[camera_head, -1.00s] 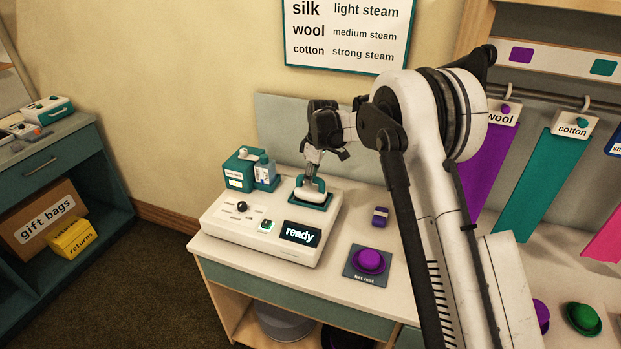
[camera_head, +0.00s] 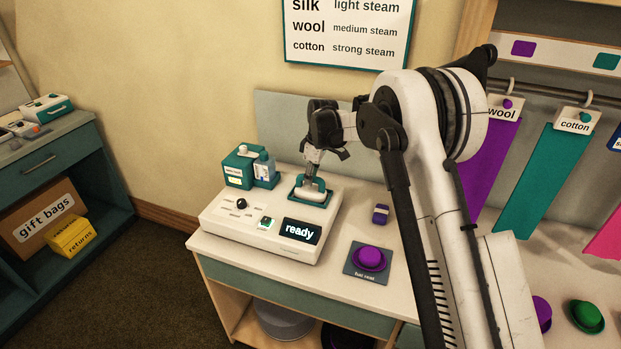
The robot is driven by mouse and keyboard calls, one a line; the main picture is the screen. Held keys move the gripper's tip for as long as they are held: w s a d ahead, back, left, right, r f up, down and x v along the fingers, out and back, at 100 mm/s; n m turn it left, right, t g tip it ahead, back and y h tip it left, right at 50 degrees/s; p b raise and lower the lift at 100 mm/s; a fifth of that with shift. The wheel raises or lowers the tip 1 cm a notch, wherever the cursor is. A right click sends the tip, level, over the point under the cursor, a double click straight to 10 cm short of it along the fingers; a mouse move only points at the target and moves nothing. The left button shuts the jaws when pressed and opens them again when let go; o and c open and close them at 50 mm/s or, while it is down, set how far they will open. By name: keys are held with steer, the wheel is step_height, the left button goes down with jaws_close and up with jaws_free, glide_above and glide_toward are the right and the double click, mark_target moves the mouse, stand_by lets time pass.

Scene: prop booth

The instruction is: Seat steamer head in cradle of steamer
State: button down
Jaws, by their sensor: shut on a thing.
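The steamer (camera_head: 262,243) is a white box on the counter with a black knob and a dark display reading "ready". Its cradle (camera_head: 326,204) is a teal-rimmed recess at the back right of its top. The steamer head (camera_head: 312,192) is white with a grey handle and sits upright at the cradle, inside the teal rim as seen from here. Whether it rests fully on the cradle floor I cannot tell. My gripper (camera_head: 313,160) points down from above and is shut on the handle of the steamer head. The fingertips are small and partly dark in this view.
A teal bottle holder (camera_head: 240,167) stands behind the steamer at left. A purple hat (camera_head: 369,258) rests on a dark mat (camera_head: 356,272) at right, with a small purple block (camera_head: 380,214) behind it. Hanging fabric swatches (camera_head: 555,175) are at far right. Counter right of the steamer is mostly clear.

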steer(key=c, duration=1.6)
jaws_free()
steer(key=shift+r, duration=0.15)
steer(key=r, duration=0.4)
steer(key=d+r, duration=0.1)
steer(key=r, duration=0.6)
steer(key=shift+s+d+r, duration=0.2)
steer(key=shift+d+r, duration=0.15)
